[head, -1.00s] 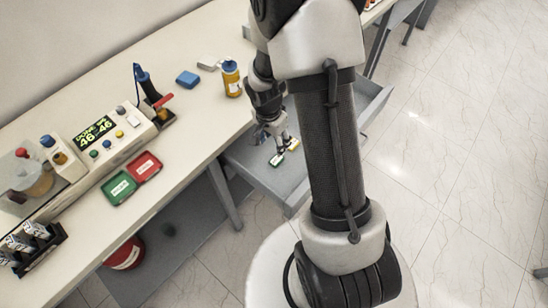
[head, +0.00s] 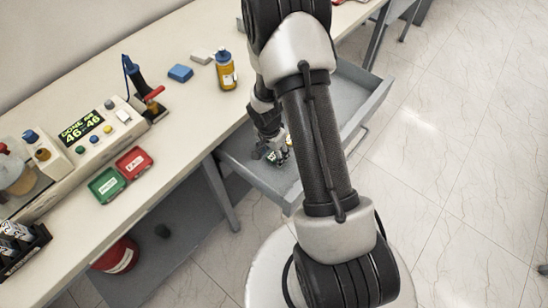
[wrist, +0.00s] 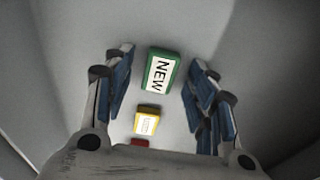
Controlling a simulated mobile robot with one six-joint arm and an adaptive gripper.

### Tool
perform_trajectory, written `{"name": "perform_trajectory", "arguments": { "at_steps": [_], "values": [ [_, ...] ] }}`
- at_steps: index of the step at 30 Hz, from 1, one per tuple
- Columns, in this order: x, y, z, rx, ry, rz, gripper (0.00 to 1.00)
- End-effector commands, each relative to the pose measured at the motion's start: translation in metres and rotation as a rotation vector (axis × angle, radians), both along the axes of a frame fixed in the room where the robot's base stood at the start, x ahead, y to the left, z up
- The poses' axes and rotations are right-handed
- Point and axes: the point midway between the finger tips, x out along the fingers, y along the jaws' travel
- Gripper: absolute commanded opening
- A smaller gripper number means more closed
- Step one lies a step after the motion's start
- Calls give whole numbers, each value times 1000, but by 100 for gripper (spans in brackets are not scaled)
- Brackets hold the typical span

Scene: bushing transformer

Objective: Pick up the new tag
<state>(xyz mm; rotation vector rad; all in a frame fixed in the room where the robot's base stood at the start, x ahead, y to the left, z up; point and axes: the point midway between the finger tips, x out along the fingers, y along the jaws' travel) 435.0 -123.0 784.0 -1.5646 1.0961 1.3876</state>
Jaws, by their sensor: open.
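The new tag (wrist: 160,72) is a green block with a white label reading "NEW". It lies on the grey floor of the open drawer (head: 262,179). In the wrist view my gripper (wrist: 160,85) is open, with one blue-padded finger on each side of the tag and a gap to both. Nothing is held. In the head view my gripper (head: 273,152) is low inside the drawer, and the arm hides part of the drawer. How far the fingertips are above the drawer floor is hard to tell.
A yellow tag (wrist: 147,119) and a red tag (wrist: 139,142) lie in line close to the new tag, between the fingers.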

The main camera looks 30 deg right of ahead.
Motion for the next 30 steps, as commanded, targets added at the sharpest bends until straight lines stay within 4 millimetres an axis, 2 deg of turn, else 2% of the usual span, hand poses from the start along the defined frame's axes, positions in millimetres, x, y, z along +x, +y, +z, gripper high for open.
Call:
{"name": "perform_trajectory", "arguments": {
  "at_steps": [6, 22, 30],
  "values": [
    [0, 0, 0, -1, -1, 0, 50],
    [0, 0, 1, 0, 0, -1, 15],
    [0, 0, 2, -1, -1, -1, 15]
  ]
}}
